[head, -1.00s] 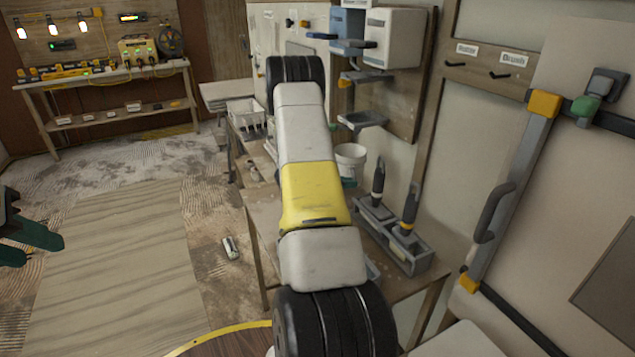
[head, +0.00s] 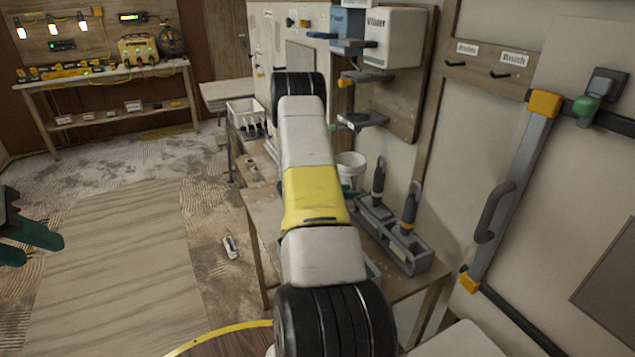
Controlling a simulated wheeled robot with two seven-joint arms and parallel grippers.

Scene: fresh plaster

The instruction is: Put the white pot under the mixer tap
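The white pot (head: 350,164) stands out just right of my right arm, at the wall side of the workbench. Its left part is hidden by the arm. My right gripper is hidden behind its own arm; a small teal patch below the pot may be part of it, and I cannot tell whether it touches the pot. A white dispenser box (head: 394,38) with a dark label hangs on the wall board, with a grey spout part (head: 366,76) below it, which looks like the mixer tap. A small grey shelf (head: 364,120) sits underneath. My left gripper (head: 40,240) is open and empty at the left edge.
A grey holder (head: 408,258) with two dark-handled tools stands on the bench (head: 262,215). A white crate (head: 246,113) stands farther back. A can-like object (head: 230,247) lies on the floor. A tool table (head: 110,75) stands far left; floor between is mostly clear.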

